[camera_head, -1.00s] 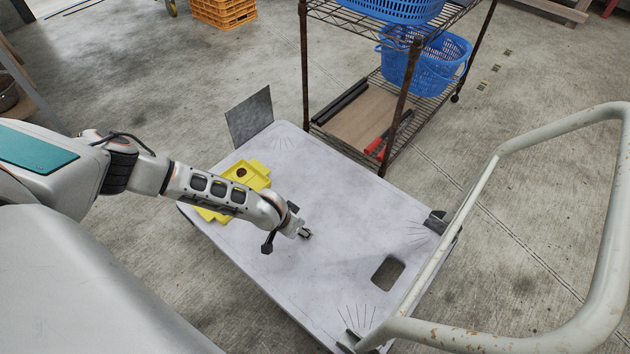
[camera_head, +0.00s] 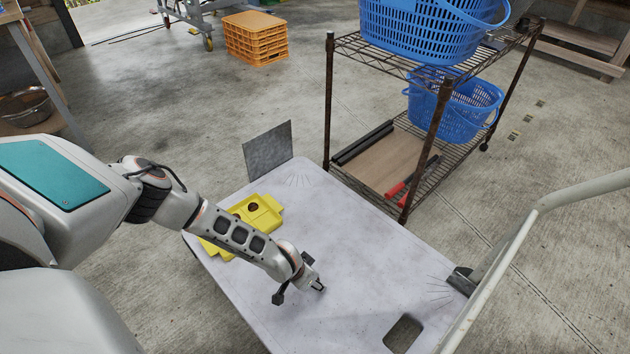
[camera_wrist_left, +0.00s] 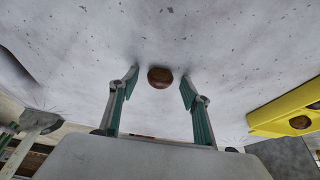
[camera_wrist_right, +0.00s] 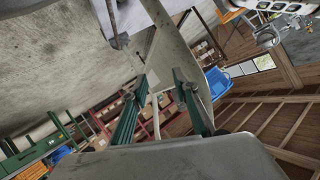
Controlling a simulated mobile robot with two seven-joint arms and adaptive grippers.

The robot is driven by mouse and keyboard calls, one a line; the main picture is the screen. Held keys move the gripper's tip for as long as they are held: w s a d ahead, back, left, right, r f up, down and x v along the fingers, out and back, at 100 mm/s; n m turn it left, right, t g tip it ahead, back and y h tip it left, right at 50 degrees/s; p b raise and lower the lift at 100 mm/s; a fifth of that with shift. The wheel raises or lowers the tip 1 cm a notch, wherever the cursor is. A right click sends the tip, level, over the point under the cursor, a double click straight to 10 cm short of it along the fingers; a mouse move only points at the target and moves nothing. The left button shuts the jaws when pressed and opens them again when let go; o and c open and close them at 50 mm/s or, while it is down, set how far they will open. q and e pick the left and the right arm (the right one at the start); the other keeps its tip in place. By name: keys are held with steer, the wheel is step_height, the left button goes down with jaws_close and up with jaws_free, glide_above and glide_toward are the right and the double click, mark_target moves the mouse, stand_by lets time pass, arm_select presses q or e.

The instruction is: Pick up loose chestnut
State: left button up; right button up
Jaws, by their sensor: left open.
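A loose brown chestnut (camera_wrist_left: 160,77) lies on the pale cart deck in the left wrist view, just beyond and between my left gripper's fingertips. My left gripper (camera_wrist_left: 158,88) is open and empty, with a finger on each side of the chestnut's line. In the head view my left gripper (camera_head: 318,286) is low over the deck, and the chestnut there is hidden. A yellow tray (camera_head: 268,222) on the deck has another chestnut (camera_head: 253,208) in it. My right gripper (camera_wrist_right: 158,85) is open and empty, facing shelves away from the deck.
The cart deck (camera_head: 350,240) is mostly clear around my left gripper. A grey plate (camera_head: 268,151) stands at its far edge. The cart's handle (camera_head: 520,240) rises at the right. A wire rack (camera_head: 440,125) with blue baskets (camera_head: 425,30) stands behind. Orange crates (camera_head: 255,38) are farther back.

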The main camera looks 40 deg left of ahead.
arm_select(q)
steer(key=c, duration=0.9)
steer(key=shift+r, duration=0.1)
steer(key=shift+c, duration=0.2)
